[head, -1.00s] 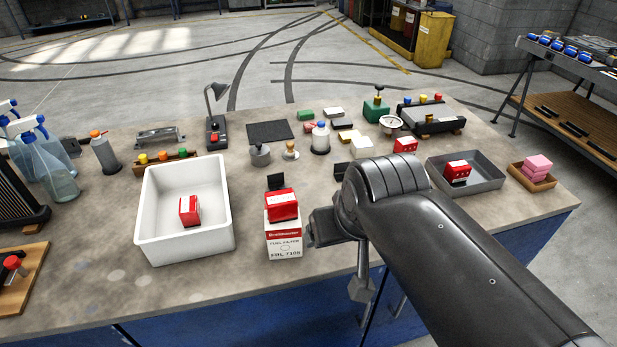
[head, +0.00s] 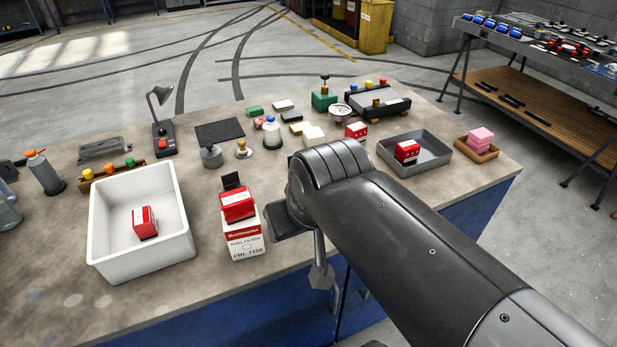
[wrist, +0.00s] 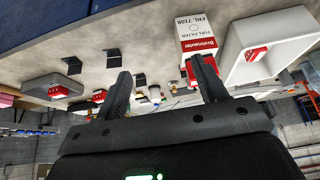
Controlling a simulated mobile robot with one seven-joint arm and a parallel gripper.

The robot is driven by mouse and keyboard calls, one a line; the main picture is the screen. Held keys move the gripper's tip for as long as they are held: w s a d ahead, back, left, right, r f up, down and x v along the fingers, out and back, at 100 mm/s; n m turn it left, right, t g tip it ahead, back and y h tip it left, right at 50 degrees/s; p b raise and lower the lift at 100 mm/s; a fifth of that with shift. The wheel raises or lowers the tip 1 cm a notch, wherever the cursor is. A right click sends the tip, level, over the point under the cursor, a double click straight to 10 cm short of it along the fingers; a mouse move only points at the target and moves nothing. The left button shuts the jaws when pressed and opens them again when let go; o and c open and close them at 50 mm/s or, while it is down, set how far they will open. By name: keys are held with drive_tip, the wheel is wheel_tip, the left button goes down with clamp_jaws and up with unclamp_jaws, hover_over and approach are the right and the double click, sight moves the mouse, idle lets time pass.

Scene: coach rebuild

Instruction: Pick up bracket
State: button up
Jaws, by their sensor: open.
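No part is clearly marked as the bracket. A grey metal piece (head: 104,149) shaped like a bracket lies at the back left of the bench, behind the white bin. A small black angled piece (head: 231,181) stands behind the fuel filter box; several black angled pieces, one of them here (wrist: 72,65), show in the wrist view. My gripper (wrist: 163,80) is open, with nothing between its fingers. In the head view my arm hides most of it, at the bench's front, right of the fuel filter box (head: 244,238).
A white bin (head: 178,205) holding a red box stands left. A grey tray (head: 440,157) with a red box and a wooden tray (head: 492,153) with pink blocks stand right. Small items crowd the bench's back.

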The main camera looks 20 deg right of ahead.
drive_tip(key=c, duration=0.7)
drive_tip(key=shift+c, duration=0.2)
drive_tip(key=w+d+n+g, duration=0.3)
drive_tip(key=w+d+n, duration=0.5)
drive_tip(key=w, duration=0.4)
drive_tip(key=w+d+f+n, duration=0.2)
drive_tip(key=d+f, duration=0.1)
drive_tip(key=f, duration=0.1)
drive_tip(key=w+d+f+n+g+y, duration=0.1)
drive_tip(key=w+d+f+n, duration=0.2)
drive_tip(key=f, duration=0.1)
drive_tip(key=w+d+f+n+g, duration=0.1)
drive_tip(key=w+d+f+n, duration=0.1)
drive_tip(key=w+d+f, duration=0.1)
drive_tip(key=shift+w+d+f+y, duration=0.2)
drive_tip(key=shift+d+f+y, duration=0.3)
drive_tip(key=shift+f, duration=0.3)
drive_tip(key=f, duration=0.4)
drive_tip(key=shift+s+a+f, duration=0.25)
drive_tip(key=shift+s+f, duration=0.1)
drive_tip(key=shift+f, duration=0.5)
